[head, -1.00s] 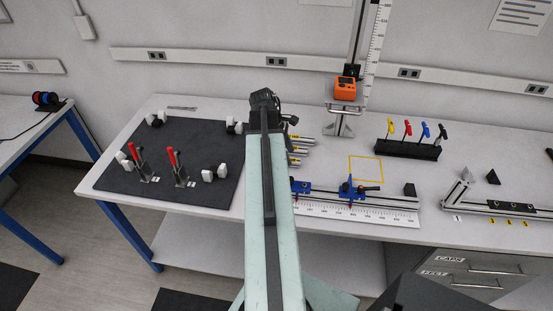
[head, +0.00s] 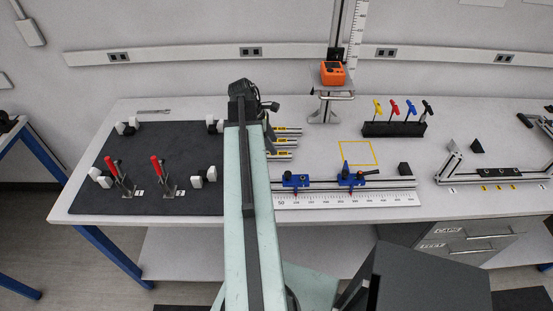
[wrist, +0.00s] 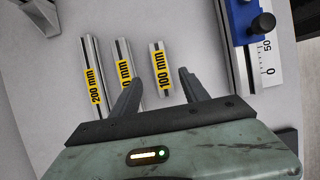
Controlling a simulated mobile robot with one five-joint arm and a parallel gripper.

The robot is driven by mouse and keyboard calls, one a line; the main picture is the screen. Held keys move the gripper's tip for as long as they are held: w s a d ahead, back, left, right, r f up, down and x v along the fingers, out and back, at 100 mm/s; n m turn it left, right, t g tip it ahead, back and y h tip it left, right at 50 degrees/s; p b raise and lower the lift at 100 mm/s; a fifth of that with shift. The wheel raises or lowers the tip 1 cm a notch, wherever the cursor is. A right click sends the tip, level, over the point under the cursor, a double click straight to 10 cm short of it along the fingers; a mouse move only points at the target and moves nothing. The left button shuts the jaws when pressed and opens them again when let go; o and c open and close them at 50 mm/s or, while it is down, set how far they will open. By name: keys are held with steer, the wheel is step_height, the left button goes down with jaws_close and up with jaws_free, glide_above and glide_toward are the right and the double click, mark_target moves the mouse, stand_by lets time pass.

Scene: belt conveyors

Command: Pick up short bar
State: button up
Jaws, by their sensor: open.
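The short bar (wrist: 161,62), a silver bar with a yellow "100 mm" label, lies on the white bench in the wrist view. My gripper (wrist: 159,78) is open, with its dark fingers on either side of the short bar's near end in the picture. I cannot tell how high the fingers are above it. A middle bar (wrist: 123,52), its label partly hidden by the left finger, and a longer "200 mm" bar (wrist: 93,68) lie to the left. In the head view the short bar (head: 279,156) is nearest the ruler, partly hidden by my arm.
A ruler (head: 345,201) with a rail and blue clamps (head: 350,177) lies close beside the bars. A dark mat (head: 80,190) with red-handled clamps is left of my arm. A yellow outlined square (head: 358,153) is empty. An orange device (head: 333,72) and a tool rack (head: 393,129) stand behind.

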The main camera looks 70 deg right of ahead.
steer(key=shift+b+x, duration=2.3)
steer(key=shift+x, duration=0.15)
steer(key=shift+a+f, duration=0.15)
steer(key=shift+f, duration=0.15)
steer(key=shift+c, duration=0.3)
jaws_close()
steer(key=shift+r, duration=0.1)
step_height(320, 180, up, 8)
steer(key=p, duration=0.7)
steer(key=shift+p, duration=0.45)
steer(key=shift+s+r, duration=0.1)
